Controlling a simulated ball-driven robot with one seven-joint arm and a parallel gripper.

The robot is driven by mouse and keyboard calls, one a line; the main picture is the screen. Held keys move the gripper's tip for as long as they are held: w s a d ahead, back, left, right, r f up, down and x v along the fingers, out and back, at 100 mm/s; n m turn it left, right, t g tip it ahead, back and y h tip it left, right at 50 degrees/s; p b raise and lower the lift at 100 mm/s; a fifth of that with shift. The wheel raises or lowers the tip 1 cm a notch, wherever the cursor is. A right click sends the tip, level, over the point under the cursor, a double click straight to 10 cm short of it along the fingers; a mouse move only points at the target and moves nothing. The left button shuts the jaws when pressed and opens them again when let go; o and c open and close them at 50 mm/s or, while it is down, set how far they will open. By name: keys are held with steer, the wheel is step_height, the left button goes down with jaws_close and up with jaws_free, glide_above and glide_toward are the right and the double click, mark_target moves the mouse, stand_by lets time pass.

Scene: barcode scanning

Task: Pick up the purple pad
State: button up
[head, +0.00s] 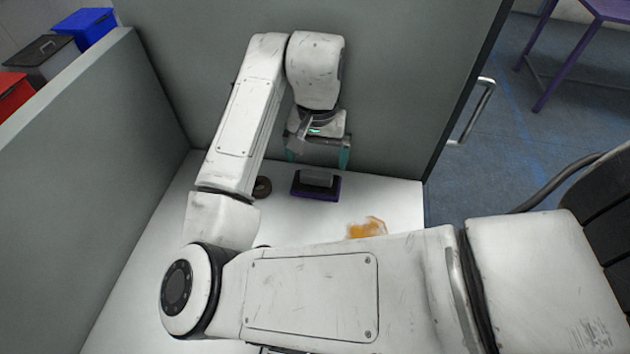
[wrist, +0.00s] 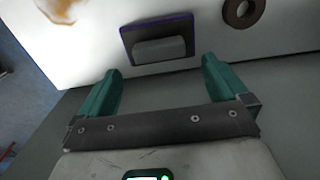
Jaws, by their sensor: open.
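The purple pad (head: 316,186) lies flat on the white table, dark on top with a purple edge and a raised grey block. In the wrist view the pad (wrist: 157,41) sits beyond and between the fingertips, apart from them. My gripper (head: 318,155) is above the table near the back wall, its teal fingers spread wide and empty. The wrist view also shows my gripper (wrist: 161,75) open, with nothing between its fingers.
A brown ring (head: 262,187) lies left of the pad, partly hidden by my arm. An orange item in clear wrapping (head: 367,228) lies in front and right. Grey panels (head: 400,90) stand behind and left of the table (head: 395,195). Some table is bare right of the pad.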

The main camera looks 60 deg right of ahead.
mark_target(316, 173)
steer(key=shift+s+a+f+p, duration=0.1)
steer(key=shift+a+f+p, duration=0.1)
steer(key=shift+f, duration=1.1)
steer(key=shift+s+a+f+p, duration=0.1)
steer(key=shift+f+p, duration=0.05)
steer(key=shift+f, duration=1.1)
steer(key=c, duration=1)
steer(key=shift+r, duration=0.1)
steer(key=shift+r, duration=0.4)
steer(key=s+r, duration=0.8)
steer(key=s, duration=0.1)
steer(key=s+a+r, duration=0.1)
steer(key=s+r, duration=0.3)
steer(key=s, duration=0.1)
